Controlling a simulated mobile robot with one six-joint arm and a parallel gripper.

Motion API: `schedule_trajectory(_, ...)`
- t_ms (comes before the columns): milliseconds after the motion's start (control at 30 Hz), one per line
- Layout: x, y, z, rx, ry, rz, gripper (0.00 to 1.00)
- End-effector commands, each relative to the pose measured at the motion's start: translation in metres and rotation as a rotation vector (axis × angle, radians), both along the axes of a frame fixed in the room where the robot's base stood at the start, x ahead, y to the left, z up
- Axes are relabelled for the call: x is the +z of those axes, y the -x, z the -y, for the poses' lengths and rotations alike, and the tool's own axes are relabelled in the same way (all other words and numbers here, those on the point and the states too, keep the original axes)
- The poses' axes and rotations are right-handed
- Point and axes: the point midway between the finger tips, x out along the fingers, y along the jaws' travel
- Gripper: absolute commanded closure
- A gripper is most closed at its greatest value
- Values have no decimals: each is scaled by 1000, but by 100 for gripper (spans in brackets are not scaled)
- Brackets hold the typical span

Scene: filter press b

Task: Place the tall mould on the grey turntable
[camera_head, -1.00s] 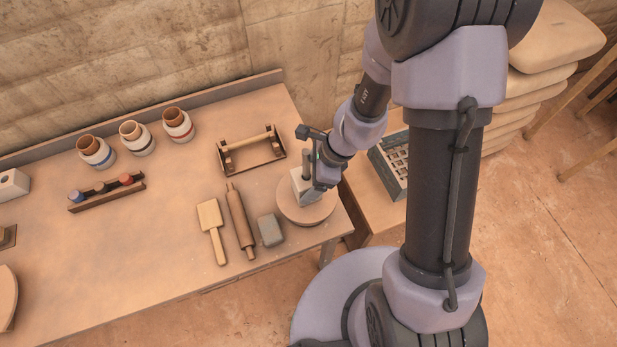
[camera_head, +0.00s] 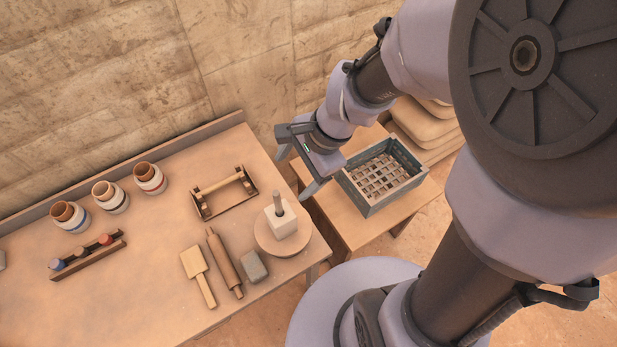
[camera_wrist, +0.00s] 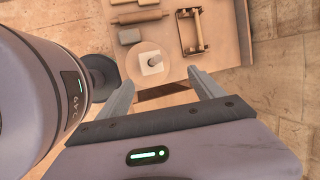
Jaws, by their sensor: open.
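The tall mould (camera_head: 284,226) is a pale block with a dark peg standing up from its top. It stands upright on a round turntable (camera_head: 262,244), which looks tan rather than grey here. The mould (camera_wrist: 152,67) and the turntable (camera_wrist: 135,69) also show in the wrist view, beyond my fingertips. My gripper (camera_head: 298,172) is open and empty, raised up and behind the mould in the head view, clear of it. In the wrist view my gripper (camera_wrist: 163,80) shows its two fingers wide apart with nothing between them.
A rolling pin (camera_head: 225,262), a wooden paddle (camera_head: 196,270) and a grey block (camera_head: 254,267) lie left of the turntable. A wooden rack (camera_head: 222,193) is behind. A grid-bottomed crate (camera_head: 380,178) sits on a side table. Several jars stand along the back.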

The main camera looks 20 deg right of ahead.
Motion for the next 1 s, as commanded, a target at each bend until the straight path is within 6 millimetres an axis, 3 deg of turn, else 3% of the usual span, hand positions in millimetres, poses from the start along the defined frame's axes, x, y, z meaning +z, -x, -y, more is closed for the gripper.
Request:
schedule_trajectory(33, 35, 9, -1, 121, 45, 109, 23)
schedule_trajectory(100, 75, 31, 1, 310, 135, 249, 23)
schedule_trajectory(200, 114, 64, 9, 529, 276, 407, 23)
schedule_trajectory(300, 133, 86, 17, 664, 390, 502, 23)
schedule_trajectory(400, 140, 97, 22, 721, 445, 540, 23)
schedule_trajectory(733, 133, 98, 23, 729, 454, 543, 23)
schedule_trajectory(867, 90, 98, 23, 729, 453, 543, 23)
schedule_trajectory(1000, 23, 98, 23, 728, 453, 542, 23)
